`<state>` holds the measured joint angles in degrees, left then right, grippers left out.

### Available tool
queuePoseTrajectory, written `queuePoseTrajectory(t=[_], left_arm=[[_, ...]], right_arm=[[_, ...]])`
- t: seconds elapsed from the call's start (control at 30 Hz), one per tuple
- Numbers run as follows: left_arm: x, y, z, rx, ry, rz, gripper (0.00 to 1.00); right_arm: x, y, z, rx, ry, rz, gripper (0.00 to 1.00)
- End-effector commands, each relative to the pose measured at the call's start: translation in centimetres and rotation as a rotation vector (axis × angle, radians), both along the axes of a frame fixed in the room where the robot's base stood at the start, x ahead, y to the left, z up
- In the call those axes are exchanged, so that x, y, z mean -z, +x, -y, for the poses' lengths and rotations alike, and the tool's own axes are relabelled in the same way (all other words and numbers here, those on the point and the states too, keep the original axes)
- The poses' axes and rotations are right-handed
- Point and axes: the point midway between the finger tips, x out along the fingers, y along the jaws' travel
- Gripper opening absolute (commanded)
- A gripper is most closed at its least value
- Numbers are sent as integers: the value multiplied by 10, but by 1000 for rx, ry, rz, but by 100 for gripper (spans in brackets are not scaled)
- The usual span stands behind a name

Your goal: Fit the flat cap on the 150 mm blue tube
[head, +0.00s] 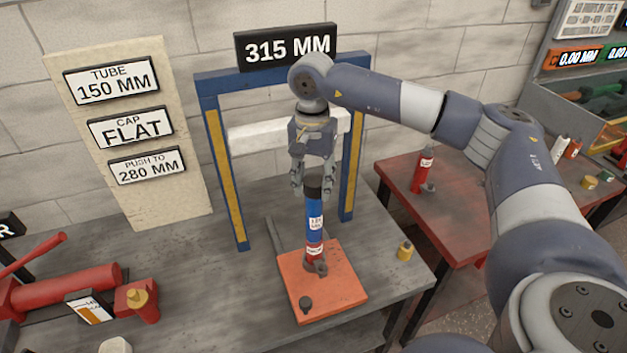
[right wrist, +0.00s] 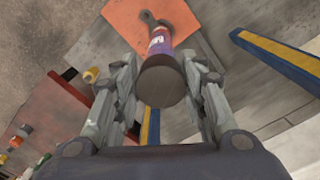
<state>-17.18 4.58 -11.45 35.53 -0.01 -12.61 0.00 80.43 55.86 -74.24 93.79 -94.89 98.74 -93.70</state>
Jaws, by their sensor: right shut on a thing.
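The blue tube (head: 314,208) with a white label stands upright on top of a small red jack (head: 315,248). A dark flat-topped cap (head: 313,187) sits at the tube's upper end; whether it is fully seated cannot be told. My right gripper (head: 313,185) points down from above and is shut on the cap, a finger on each side. In the right wrist view the cap's round dark top (right wrist: 161,82) lies between the fingers and hides most of the tube. My left gripper is not in view.
The jack stands on an orange plate (head: 340,290) under a blue frame (head: 207,85) with a white crossbeam (head: 250,135); its sign reads 315 MM. A sign board (head: 185,205) reads tube 150 mm, cap flat, push to 280 mm. A red pump (head: 75,288) lies left.

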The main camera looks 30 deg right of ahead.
Motion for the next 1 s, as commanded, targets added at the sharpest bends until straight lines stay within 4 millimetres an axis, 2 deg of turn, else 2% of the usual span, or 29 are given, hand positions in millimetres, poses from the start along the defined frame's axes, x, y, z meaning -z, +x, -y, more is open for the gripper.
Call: queuePoseTrajectory(t=[0.3, 0.33, 0.4, 0.77, 0.87, 1.0], left_arm=[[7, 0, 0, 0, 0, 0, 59], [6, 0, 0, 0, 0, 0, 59], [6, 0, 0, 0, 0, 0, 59], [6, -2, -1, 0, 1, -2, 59], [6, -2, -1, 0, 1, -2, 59], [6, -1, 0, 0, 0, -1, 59]], right_arm=[[9, 0, 0, 0, 0, 1, 12], [7, 0, 0, 0, 0, 1, 46], [7, 0, 0, 0, 0, 1, 62], [6, 0, 0, 0, 0, 0, 62], [-1, 0, 0, 0, 1, 1, 62], [-25, 1, -1, -1, 2, 5, 62]])
